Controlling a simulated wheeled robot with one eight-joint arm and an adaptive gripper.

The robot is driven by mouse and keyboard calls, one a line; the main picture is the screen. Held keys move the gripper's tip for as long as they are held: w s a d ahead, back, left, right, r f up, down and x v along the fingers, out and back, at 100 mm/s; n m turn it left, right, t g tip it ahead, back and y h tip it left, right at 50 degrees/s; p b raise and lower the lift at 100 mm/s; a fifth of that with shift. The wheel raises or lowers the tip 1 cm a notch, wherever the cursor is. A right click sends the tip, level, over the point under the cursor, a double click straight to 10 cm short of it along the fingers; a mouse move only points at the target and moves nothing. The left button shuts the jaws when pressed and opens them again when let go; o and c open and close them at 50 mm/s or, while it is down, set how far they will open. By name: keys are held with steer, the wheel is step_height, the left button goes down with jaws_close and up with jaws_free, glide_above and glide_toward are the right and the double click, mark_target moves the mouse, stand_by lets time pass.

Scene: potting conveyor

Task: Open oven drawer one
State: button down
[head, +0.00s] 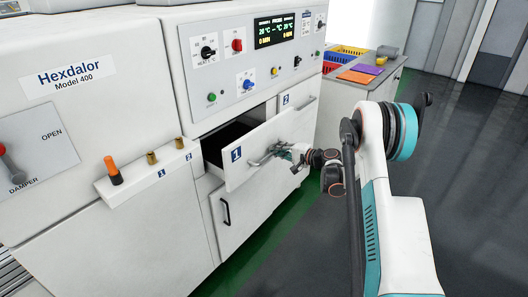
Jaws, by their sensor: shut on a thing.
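Oven drawer one (254,152) is the white drawer marked with a blue "1". It stands pulled partly out of the oven, and a dark opening (229,133) shows behind its front. My gripper (285,151) is shut on the drawer's metal handle (262,159) at its right part. The fingertips are small in this view and partly hidden by the wrist. My arm reaches in from the right.
The oven body (80,110) with its control panel (250,55) stands around the drawer. Drawer two (297,107) lies to the right. A lower door with a black handle (226,211) is below. A grey counter (345,92) with coloured bins stands behind. Open floor (300,250) lies at the front right.

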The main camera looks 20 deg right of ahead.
steer(key=f+v, duration=0.3)
steer(key=v, duration=1.1)
steer(key=shift+s+d, duration=0.2)
steer(key=c, duration=1.7)
jaws_free()
steer(key=shift+o, duration=0.2)
steer(key=shift+s, duration=0.1)
steer(key=v, duration=1.2)
